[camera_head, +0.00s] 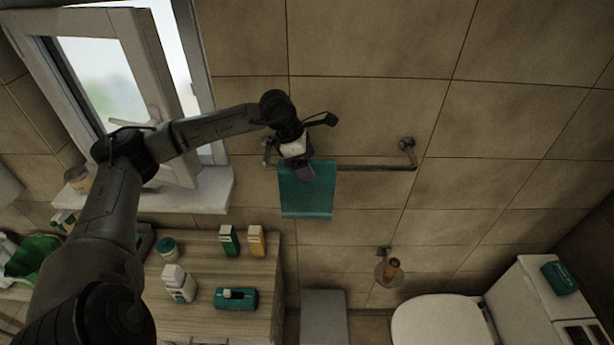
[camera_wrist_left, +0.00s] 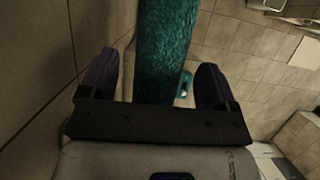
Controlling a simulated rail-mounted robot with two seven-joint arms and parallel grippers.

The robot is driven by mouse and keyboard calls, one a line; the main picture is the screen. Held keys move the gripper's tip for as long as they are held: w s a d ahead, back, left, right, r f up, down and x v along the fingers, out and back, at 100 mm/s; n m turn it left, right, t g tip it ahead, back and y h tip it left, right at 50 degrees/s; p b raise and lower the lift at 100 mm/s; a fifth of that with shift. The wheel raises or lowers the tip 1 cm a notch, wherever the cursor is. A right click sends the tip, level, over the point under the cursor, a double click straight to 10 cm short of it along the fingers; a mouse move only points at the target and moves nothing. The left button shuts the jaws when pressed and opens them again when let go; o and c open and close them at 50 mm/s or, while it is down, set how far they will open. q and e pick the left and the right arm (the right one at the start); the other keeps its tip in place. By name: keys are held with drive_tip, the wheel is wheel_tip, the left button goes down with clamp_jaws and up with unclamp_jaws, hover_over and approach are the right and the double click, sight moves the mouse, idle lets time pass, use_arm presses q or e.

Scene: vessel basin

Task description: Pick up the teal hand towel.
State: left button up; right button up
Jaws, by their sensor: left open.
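The teal hand towel (camera_head: 307,200) hangs folded over the left part of a metal wall rail (camera_head: 378,168). My left gripper (camera_head: 304,171) is at the towel's upper part, in front of it in the head view, and hides some of its top edge. In the left wrist view the towel (camera_wrist_left: 165,45) shows between the two spread fingers of my left gripper (camera_wrist_left: 155,72), with a gap on either side. The gripper is open. My right gripper is in neither view.
A wooden counter (camera_head: 205,255) below left holds several bottles and boxes. An open window (camera_head: 105,90) and its sill are at the left. A paper holder (camera_head: 388,270), a toilet (camera_head: 440,320) and a grey bin (camera_head: 323,318) are below.

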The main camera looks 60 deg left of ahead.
use_arm(q)
drive_tip(key=shift+w+f, duration=0.1)
drive_tip(key=shift+f, duration=0.25)
drive_tip(key=shift+f+b, duration=0.2)
drive_tip(key=shift+b, duration=0.15)
idle(0.4)
drive_tip(key=shift+c, duration=0.5)
drive_tip(key=c, duration=1.2)
